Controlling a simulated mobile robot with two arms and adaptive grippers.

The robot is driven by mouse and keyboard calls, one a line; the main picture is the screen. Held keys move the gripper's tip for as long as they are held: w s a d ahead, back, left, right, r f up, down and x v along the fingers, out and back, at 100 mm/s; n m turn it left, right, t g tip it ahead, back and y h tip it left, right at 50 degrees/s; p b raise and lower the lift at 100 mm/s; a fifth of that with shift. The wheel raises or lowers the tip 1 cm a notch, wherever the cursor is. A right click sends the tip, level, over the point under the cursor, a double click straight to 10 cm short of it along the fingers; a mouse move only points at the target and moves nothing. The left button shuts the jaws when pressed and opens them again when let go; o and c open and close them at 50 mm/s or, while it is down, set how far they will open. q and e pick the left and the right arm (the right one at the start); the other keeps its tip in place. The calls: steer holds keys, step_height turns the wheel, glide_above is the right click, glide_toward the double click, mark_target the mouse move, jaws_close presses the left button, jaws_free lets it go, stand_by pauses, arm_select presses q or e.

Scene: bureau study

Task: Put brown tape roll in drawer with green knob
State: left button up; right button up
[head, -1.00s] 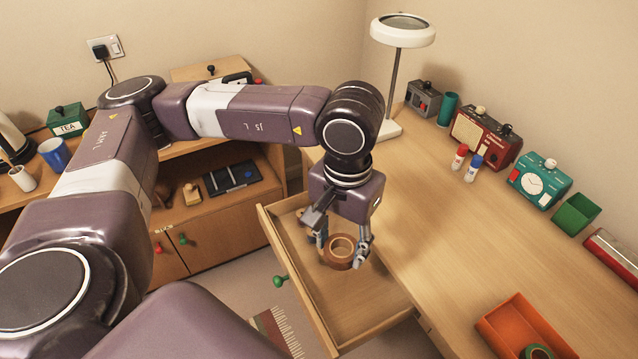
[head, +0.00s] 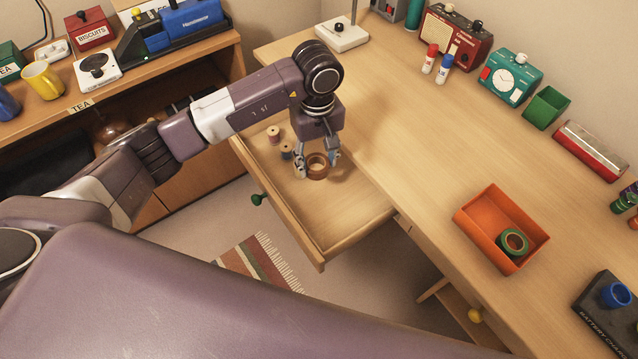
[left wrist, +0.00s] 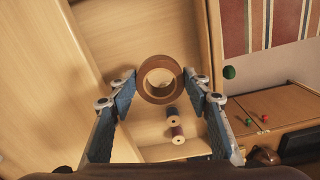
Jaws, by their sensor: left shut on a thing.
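The brown tape roll (head: 317,166) is held between the fingertips of my left gripper (head: 317,168). In the left wrist view the roll (left wrist: 146,91) stands between the two blue-padded fingers. The drawer (head: 345,226) with the green knob (head: 258,199) is pulled open under the desk top. The gripper and roll are over the inside of this drawer, toward its desk side. I cannot tell whether the roll touches the drawer floor. The green knob also shows in the left wrist view (left wrist: 229,72). My right gripper is not in view.
Two thread spools (head: 286,151) (head: 273,135) stand in the drawer near the gripper. An orange tray (head: 487,243) with a green tape roll (head: 513,241) is on the desk. A yellow knob (head: 474,315) shows below the desk.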

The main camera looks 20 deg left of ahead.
arm_select(q)
step_height(320, 180, down, 13)
steer(key=shift+f+p, duration=0.1)
steer(key=shift+p, duration=0.4)
steer(key=shift+f, duration=0.15)
steer(key=o, duration=1.1)
steer(key=shift+o, duration=0.2)
steer(key=shift+w+r, duration=0.15)
steer(key=shift+r, duration=0.45)
step_height(320, 180, up, 11)
steer(key=b, duration=0.1)
steer(key=shift+r, duration=0.1)
